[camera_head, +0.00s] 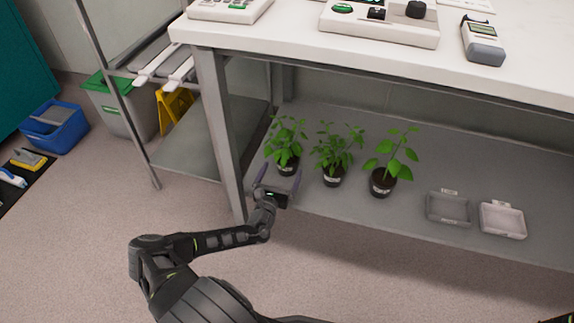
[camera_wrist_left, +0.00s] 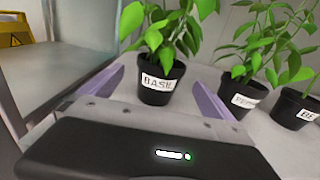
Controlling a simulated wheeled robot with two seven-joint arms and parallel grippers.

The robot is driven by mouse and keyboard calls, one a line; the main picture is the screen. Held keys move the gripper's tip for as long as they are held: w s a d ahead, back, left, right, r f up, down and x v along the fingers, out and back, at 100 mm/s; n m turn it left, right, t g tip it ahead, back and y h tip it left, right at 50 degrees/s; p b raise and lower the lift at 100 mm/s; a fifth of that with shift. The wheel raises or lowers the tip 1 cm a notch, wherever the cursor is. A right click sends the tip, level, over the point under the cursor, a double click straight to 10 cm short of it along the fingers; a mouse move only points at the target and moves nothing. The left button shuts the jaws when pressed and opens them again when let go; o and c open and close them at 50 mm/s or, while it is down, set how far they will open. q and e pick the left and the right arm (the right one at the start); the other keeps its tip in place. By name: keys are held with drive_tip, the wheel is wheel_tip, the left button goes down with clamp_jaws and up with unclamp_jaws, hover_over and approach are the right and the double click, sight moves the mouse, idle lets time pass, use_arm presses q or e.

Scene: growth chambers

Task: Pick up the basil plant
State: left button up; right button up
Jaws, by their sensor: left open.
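The basil plant (camera_wrist_left: 157,84) is a leafy green plant in a black pot with a white label reading BASIL. In the head view it is the leftmost of three potted plants (camera_head: 287,160) on the grey lower shelf (camera_head: 330,215) under the bench. My left gripper (camera_head: 279,178) is open, in front of this pot. In the left wrist view its two purple fingers (camera_wrist_left: 155,95) are spread to either side of the pot, which stands upright between or just beyond their tips; I cannot tell if they touch it.
A second labelled plant (camera_head: 333,172) stands close to the right, and a third plant (camera_head: 383,180) beyond it. A grey tray (camera_head: 448,209) and a pale tray (camera_head: 502,220) lie further right. The bench leg (camera_head: 217,130) stands left of my gripper; the white bench top (camera_head: 300,45) is overhead.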

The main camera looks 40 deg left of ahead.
sight(283, 166)
use_arm(q)
drive_tip(key=shift+w+a+f+b, duration=0.1)
drive_tip(key=shift+w+f+b, duration=0.05)
drive_tip(key=shift+w+b, duration=0.25)
drive_tip(key=b+x, duration=0.2)
drive_tip(key=x, duration=0.1)
drive_tip(key=shift+w+f+b, duration=0.1)
drive_tip(key=shift+w+b, duration=0.15)
drive_tip(key=shift+b, duration=0.05)
drive_tip(key=shift+w+a+r, duration=0.2)
drive_tip(key=shift+w+a, duration=0.05)
drive_tip(key=shift+w, duration=0.2)
drive_tip(key=shift+c, duration=0.3)
drive_tip(key=shift+r, duration=0.1)
drive_tip(key=c, duration=1.6)
drive_tip(key=shift+c, duration=0.2)
drive_tip(key=shift+r, duration=0.1)
